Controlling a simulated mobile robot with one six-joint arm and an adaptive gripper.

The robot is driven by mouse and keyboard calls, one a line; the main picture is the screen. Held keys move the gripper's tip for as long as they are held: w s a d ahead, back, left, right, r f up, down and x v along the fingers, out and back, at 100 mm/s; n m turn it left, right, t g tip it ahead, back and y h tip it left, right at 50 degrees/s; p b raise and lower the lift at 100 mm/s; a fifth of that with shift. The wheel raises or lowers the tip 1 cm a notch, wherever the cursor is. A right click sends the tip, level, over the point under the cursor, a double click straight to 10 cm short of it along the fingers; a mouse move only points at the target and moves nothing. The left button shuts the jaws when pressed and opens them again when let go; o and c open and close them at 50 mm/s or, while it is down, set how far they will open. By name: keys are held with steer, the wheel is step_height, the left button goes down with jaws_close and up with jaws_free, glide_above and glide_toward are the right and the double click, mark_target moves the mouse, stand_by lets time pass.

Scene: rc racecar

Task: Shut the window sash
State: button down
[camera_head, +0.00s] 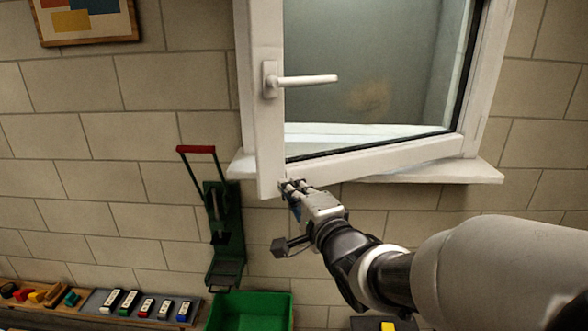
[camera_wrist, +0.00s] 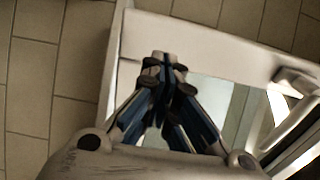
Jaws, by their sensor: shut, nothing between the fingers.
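The white window sash (camera_head: 264,140) hangs partly open in the head view, its left edge swung out from the wall. Its handle (camera_head: 308,80) points horizontally to the right. My gripper (camera_head: 290,187) is shut and empty at the sash's lower left corner, with its fingertips at or very near the bottom rail. I cannot tell whether they touch it. In the wrist view my closed fingers (camera_wrist: 162,60) show in front of the white sash frame (camera_wrist: 200,45). The handle (camera_wrist: 292,85) shows at the right there.
A white sill (camera_head: 440,173) runs under the window. Below left, a green device with a red handle (camera_head: 196,149) stands by the brick wall. A green bin (camera_head: 250,311) and a shelf with several small items (camera_head: 75,303) lie lower. A picture (camera_head: 86,20) hangs upper left.

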mark_target(282, 174)
steer(key=shift+x, duration=1.55)
